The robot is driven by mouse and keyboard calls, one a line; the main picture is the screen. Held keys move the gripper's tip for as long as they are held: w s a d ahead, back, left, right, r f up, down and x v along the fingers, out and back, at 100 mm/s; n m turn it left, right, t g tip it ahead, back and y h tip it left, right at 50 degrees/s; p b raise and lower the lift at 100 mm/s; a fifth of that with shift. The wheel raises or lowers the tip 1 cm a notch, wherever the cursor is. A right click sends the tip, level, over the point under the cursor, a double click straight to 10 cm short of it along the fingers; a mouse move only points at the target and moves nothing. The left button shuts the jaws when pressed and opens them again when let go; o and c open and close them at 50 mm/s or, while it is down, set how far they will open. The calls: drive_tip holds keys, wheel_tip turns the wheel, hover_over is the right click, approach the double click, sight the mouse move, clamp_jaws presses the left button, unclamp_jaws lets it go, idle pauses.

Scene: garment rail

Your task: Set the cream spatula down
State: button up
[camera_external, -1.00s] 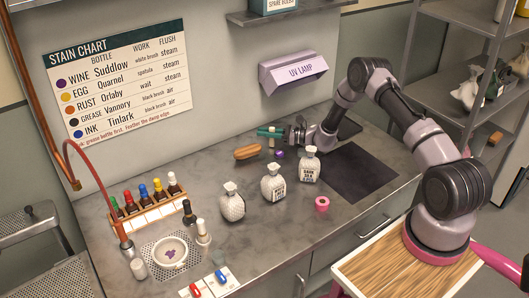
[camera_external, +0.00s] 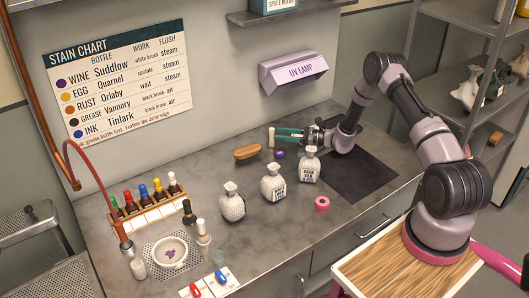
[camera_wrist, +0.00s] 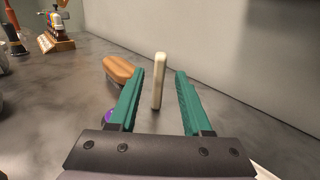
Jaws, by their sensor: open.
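The cream spatula (camera_external: 271,137) stands upright on the grey worktop, seen as a slim pale stick. In the wrist view the spatula (camera_wrist: 158,82) stands between the lines of the two fingers, near or just past their tips, touching neither. My gripper (camera_external: 280,133) is just right of it with green fingers pointing left. In the wrist view my gripper (camera_wrist: 160,74) is open and empty.
A wooden brush (camera_external: 247,152) lies left of the spatula. A small purple item (camera_external: 280,154) lies below it. White bottles (camera_external: 272,184) stand nearer the front, with a pink tape roll (camera_external: 322,204). The dark mat (camera_external: 362,176) at right is bare.

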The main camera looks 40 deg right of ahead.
drive_tip(key=v, duration=0.4)
drive_tip(key=shift+s+d+r, duration=0.1)
drive_tip(key=shift+s+d, duration=0.1)
drive_tip(key=shift+s, duration=0.1)
drive_tip(key=s+a+r+n+g+y, duration=0.1)
drive_tip(key=s+a+r+n+g, duration=0.35)
drive_tip(key=r, duration=0.55)
drive_tip(key=s+a+r+n+g, duration=0.3)
drive_tip(key=a+r+n, duration=0.2)
drive_tip(key=r, duration=0.4)
drive_tip(key=s+a+r+n+g+h, duration=0.35)
drive_tip(key=s+r+n, duration=0.25)
drive_tip(key=s+r, duration=0.5)
drive_tip(key=s+d+r+n+t+h, duration=0.2)
drive_tip(key=s+r+n+h, duration=0.1)
drive_tip(key=s, duration=0.8)
drive_tip(key=s+d+r+n+t+h, duration=0.2)
drive_tip(key=s+r+n+t+h, duration=0.1)
drive_tip(key=s, duration=0.8)
wheel_tip(320, 180, up, 4)
drive_tip(key=shift+s+f+n+h, duration=0.15)
drive_tip(key=shift+s+n+h, duration=0.4)
drive_tip(key=shift+h, duration=0.6)
